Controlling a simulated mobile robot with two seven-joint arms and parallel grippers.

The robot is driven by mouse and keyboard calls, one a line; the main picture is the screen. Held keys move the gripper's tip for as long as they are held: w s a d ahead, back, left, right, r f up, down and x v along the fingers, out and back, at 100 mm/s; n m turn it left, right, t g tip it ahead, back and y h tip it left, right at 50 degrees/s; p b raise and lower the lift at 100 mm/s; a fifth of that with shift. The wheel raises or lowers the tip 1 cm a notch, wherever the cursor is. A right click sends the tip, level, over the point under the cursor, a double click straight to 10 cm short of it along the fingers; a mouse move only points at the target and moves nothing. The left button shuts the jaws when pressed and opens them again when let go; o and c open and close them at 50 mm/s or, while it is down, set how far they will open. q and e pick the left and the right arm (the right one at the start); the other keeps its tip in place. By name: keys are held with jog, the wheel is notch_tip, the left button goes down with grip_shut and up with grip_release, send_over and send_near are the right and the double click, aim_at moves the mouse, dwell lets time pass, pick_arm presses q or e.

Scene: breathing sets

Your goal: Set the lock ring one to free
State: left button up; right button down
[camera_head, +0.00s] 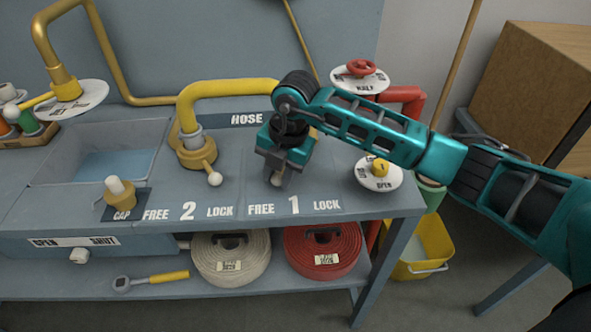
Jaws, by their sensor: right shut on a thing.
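My right gripper (277,178) reaches down over the bench at station 1, shut on the lever of lock ring one. A pale knob (277,181) shows between its fingertips, above the gap between the FREE label (261,209) and the number 1, nearer FREE than the LOCK label (327,205). The gripper hides most of the ring and the hose end there. Lock ring two (196,155) is brass, at the foot of a yellow hose (226,88); its lever knob (214,179) points towards its LOCK label (220,211). My left gripper is out of view.
A brass cap post (120,193) stands at the left by a sink (50,165). A round dial plate (378,180) with a yellow knob and a red valve wheel (361,68) are at the right. Coiled hoses (322,235) lie on the lower shelf.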

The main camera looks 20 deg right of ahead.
aim_at(279, 180)
jog(key=shift+w+a+r+m, duration=0.1)
jog(key=shift+w+a+m, duration=0.55)
jog(key=shift+a+m, duration=0.3)
jog(key=shift+d, duration=0.1)
jog(key=c, duration=0.8)
grip_release()
jog(key=r, duration=0.4)
jog(key=s+d+r, duration=0.1)
jog(key=r, duration=0.3)
jog(key=s+r, duration=0.1)
jog(key=r, duration=0.3)
jog(key=shift+d+r+p, duration=0.2)
jog(key=shift+r+p, duration=0.1)
